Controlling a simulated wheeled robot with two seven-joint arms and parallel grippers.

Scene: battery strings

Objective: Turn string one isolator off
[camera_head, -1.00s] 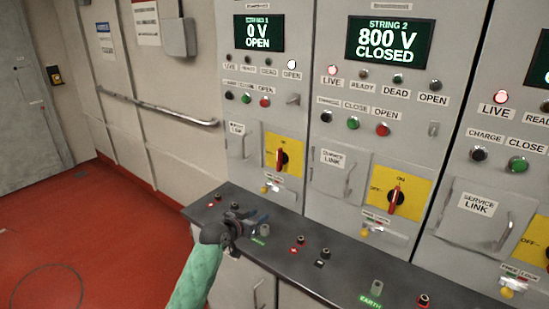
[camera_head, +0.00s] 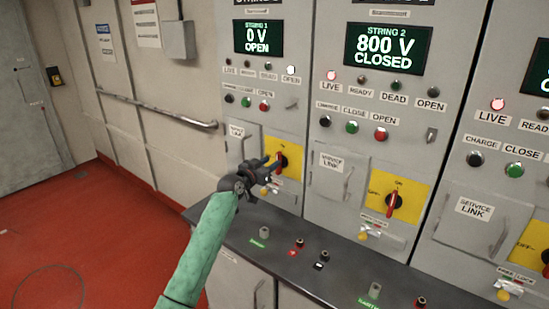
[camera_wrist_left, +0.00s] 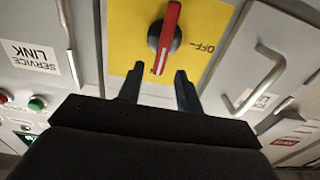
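String one's isolator is a red handle on a round dark base (camera_wrist_left: 165,38) on a yellow plate (camera_wrist_left: 125,25). In the head view the red handle (camera_head: 282,160) and its yellow plate (camera_head: 291,150) are partly behind my left gripper (camera_head: 268,166). In the left wrist view the handle stands nearly upright, slightly tilted, with the word OFF to its right. My left gripper (camera_wrist_left: 160,85) is open, its two fingers apart and pointing at the plate, just short of the handle. The string one display (camera_head: 259,37) reads 0 V OPEN. My right gripper is not in view.
String two's isolator (camera_head: 393,201) is to the right, under a display (camera_head: 388,48) reading 800 V CLOSED. A dark shelf (camera_head: 240,232) with small buttons juts out below the panels. Service link doors with handles (camera_wrist_left: 262,80) flank the plate.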

